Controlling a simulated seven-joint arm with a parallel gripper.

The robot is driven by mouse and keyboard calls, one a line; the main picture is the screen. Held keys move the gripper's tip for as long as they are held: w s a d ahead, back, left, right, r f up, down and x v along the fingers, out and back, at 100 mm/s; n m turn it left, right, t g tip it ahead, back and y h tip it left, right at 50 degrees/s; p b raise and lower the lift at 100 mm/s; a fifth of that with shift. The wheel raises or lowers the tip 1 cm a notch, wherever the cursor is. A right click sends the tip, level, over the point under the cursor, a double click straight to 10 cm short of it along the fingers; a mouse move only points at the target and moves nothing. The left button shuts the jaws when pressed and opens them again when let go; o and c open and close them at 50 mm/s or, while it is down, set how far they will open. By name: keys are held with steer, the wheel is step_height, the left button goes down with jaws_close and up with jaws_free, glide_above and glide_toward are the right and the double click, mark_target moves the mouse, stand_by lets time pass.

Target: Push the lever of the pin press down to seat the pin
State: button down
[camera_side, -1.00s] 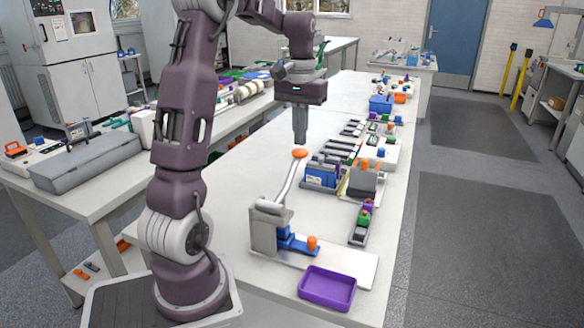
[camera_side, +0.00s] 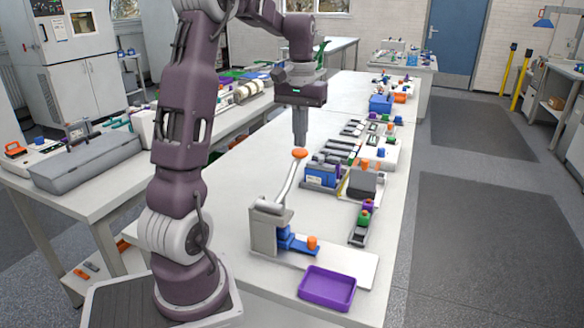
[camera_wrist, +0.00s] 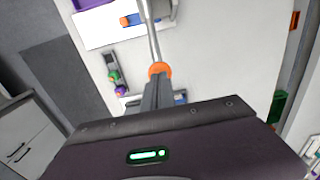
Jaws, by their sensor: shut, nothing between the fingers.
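The pin press (camera_side: 264,230) stands on a white base plate near the front of the table. Its pale lever (camera_side: 287,184) is raised and slants up to an orange knob (camera_side: 299,154). My gripper (camera_side: 300,144) is shut and empty, pointing down, with its fingertips at the top of the knob; I cannot tell whether they touch. In the wrist view the knob (camera_wrist: 159,70) sits just beyond my fingertips (camera_wrist: 157,82). A blue part (camera_side: 290,240) with an orange piece (camera_side: 312,243) sits at the press's foot. The pin itself cannot be made out.
A purple tray (camera_side: 327,289) lies in front of the press. A blue box (camera_side: 321,175) and a dark grey holder (camera_side: 364,182) stand right of the lever. A narrow rack with coloured pieces (camera_side: 363,221) lies further right. The table left of the lever is clear.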

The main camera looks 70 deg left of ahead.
mark_target(300, 151)
steer(key=shift+f, duration=3)
steer(key=shift+r, duration=5.1)
steer(key=s+d+r+m+t, duration=0.1)
steer(key=s+d+m+t, duration=0.15)
steer(key=d, duration=0.75)
steer(key=s+d+r+m+t, duration=0.1)
steer(key=s+d+r+m, duration=0.2)
steer(key=d, duration=0.7)
steer(key=s+d+f+m+t, duration=0.2)
steer(key=s+d+f, duration=0.4)
steer(key=s, duration=0.3)
steer(key=shift+s+d+m, duration=0.3)
steer(key=shift+d+m, duration=0.2)
steer(key=shift+m, duration=0.25)
